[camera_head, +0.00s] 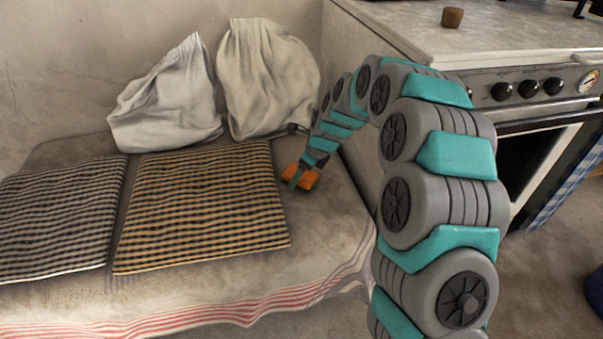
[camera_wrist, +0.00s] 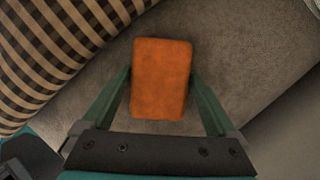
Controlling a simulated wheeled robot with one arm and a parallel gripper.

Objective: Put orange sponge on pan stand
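The orange sponge (camera_wrist: 162,78) is a block with rounded corners over the grey-brown seat cover in the wrist view. In the head view the sponge (camera_head: 308,180) shows at the end of my arm, near the right edge of the checked cushion. My gripper (camera_wrist: 162,74) has one teal finger on each side of the sponge, and both fingertips meet its sides, so it looks shut on it. I cannot tell whether the sponge is clear of the seat. No pan stand can be made out in these views.
A tan-and-black checked cushion (camera_head: 205,210) lies left of my gripper, with a grey checked cushion (camera_head: 55,220) beyond. Two pale pillows (camera_head: 268,80) lean on the wall. A stove (camera_head: 500,45) stands close on the right, with a small brown cup (camera_head: 452,17) on top.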

